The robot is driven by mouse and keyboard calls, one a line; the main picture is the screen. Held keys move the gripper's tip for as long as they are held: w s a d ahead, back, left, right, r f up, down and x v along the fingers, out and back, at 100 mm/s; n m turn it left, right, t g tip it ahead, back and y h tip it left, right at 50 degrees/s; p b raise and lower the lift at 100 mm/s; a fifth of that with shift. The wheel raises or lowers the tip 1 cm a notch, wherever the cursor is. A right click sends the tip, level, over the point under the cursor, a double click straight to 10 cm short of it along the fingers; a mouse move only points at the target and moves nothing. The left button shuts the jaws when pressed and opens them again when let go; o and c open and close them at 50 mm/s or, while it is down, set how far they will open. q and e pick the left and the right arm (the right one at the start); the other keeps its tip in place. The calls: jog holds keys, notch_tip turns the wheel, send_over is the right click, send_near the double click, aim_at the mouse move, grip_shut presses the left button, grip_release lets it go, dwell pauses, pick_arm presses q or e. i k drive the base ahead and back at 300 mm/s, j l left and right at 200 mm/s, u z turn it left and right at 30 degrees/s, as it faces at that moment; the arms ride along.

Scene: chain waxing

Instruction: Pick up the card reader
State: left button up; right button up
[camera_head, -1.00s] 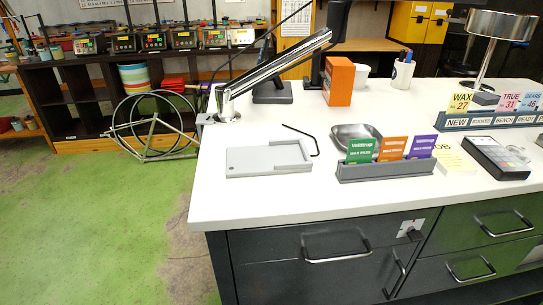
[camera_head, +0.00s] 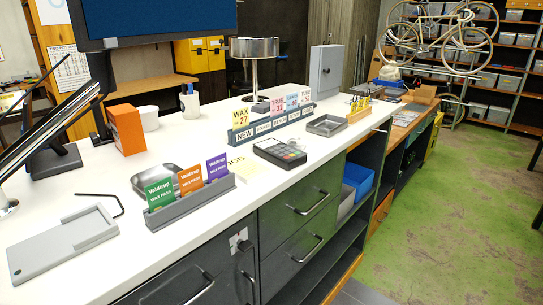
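The card reader (camera_head: 280,152) is a dark grey handheld terminal with a keypad and a small screen. It lies flat on the white counter near its front edge, right of the card rack and in front of the labelled sign strip. Neither of my grippers shows in the camera_head view.
The white counter (camera_head: 120,240) holds a grey tray (camera_head: 62,243), a card rack (camera_head: 190,204), a metal dish (camera_head: 155,180), a sign strip (camera_head: 271,124), an orange box (camera_head: 127,130) and a lamp (camera_head: 254,48). A grey open tray (camera_head: 327,125) stands farther right. Green floor (camera_head: 440,190) is open at right.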

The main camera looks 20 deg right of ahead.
aim_at(287, 157)
jog(key=i+l+u, duration=0.2)
jog(key=l+u, duration=0.15)
jog(key=l, duration=0.95)
jog(key=l+u, duration=0.35)
jog(key=l, duration=1)
